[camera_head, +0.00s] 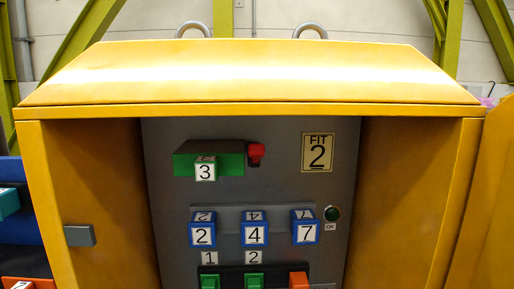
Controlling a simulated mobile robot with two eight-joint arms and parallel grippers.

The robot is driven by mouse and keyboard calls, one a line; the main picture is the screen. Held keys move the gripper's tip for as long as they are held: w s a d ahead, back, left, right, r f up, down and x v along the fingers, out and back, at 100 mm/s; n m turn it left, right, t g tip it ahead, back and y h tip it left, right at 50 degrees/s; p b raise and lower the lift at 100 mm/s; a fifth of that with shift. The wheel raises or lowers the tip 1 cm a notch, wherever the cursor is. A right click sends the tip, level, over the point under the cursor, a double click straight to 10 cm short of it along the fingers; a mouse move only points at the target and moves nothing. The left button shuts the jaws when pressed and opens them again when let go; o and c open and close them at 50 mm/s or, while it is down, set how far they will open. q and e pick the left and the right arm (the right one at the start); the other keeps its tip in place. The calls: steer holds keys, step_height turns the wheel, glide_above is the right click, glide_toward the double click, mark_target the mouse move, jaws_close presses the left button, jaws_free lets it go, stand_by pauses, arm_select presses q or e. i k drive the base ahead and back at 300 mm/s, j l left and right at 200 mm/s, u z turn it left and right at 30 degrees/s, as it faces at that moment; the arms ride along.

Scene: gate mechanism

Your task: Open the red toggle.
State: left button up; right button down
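The red toggle (256,154) is a small red piece at the right end of the green block (222,159) on the grey panel (380,140) inside the yellow cabinet. Its exact position, open or closed, is hard to tell at this size. Neither of my grippers shows in the head view.
Blue cubes marked 2 (202,234), 4 (254,234) and 7 (305,232) stand in a row below. A round green button (332,213) is to their right. The yellow cabinet (250,88) has side walls around the panel. The space before the toggle is clear.

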mark_target(256, 152)
steer(key=k+j, duration=0.7)
steer(key=j, duration=0.15)
